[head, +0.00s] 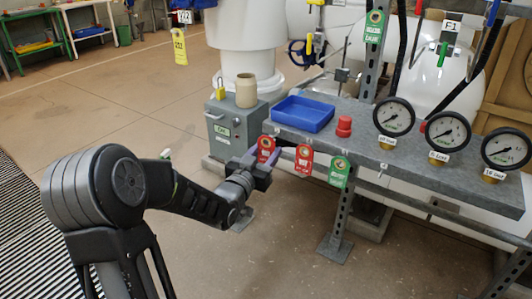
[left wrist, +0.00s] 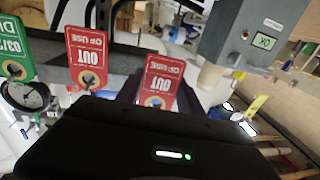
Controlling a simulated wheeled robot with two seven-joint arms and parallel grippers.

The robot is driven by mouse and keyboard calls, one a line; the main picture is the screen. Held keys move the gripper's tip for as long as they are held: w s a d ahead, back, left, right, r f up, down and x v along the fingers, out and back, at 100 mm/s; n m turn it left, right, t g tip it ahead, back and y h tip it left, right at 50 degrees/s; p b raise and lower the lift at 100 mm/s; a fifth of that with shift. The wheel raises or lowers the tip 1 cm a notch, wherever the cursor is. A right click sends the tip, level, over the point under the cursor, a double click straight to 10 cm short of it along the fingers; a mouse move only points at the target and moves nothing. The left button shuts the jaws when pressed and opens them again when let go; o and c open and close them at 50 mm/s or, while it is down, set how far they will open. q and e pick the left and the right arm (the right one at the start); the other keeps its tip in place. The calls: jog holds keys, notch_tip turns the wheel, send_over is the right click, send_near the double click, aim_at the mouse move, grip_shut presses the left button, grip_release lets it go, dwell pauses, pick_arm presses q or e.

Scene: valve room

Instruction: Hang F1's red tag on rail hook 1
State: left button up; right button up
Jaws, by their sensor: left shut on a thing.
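My left gripper (head: 262,160) is shut on a red tag (head: 265,147) at the left end of the grey bench's front rail. In the left wrist view this red "OUT OF USE" tag (left wrist: 162,78) stands between the fingers, with its hole end toward the gripper. I cannot tell whether it touches a hook. A second red tag (head: 304,160) hangs just right of it, and a green tag (head: 339,172) hangs further right. Both also show in the left wrist view, red (left wrist: 87,55) and green (left wrist: 18,50). The F1 label (head: 451,26) is at the upper right. My right gripper is not in view.
The grey bench (head: 400,165) carries a blue tray (head: 303,114), a red cylindrical piece (head: 344,126) and several gauges (head: 394,117). A grey box (head: 226,132) with a beige cup (head: 246,90) stands left of it. A yellow tag (head: 180,47) hangs at the upper left.

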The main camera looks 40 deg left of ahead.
pick_arm(q)
jog(key=shift+w, duration=0.15)
jog(key=shift+w+b, duration=0.45)
jog(key=shift+w, duration=0.4)
jog(key=shift+w+b, duration=0.3)
jog(key=shift+w, duration=0.2)
dwell(0.4)
jog(key=shift+f+b, duration=0.45)
jog(key=shift+b, duration=0.25)
dwell(0.6)
jog(key=o, duration=1.1)
jog(key=shift+o, duration=0.2)
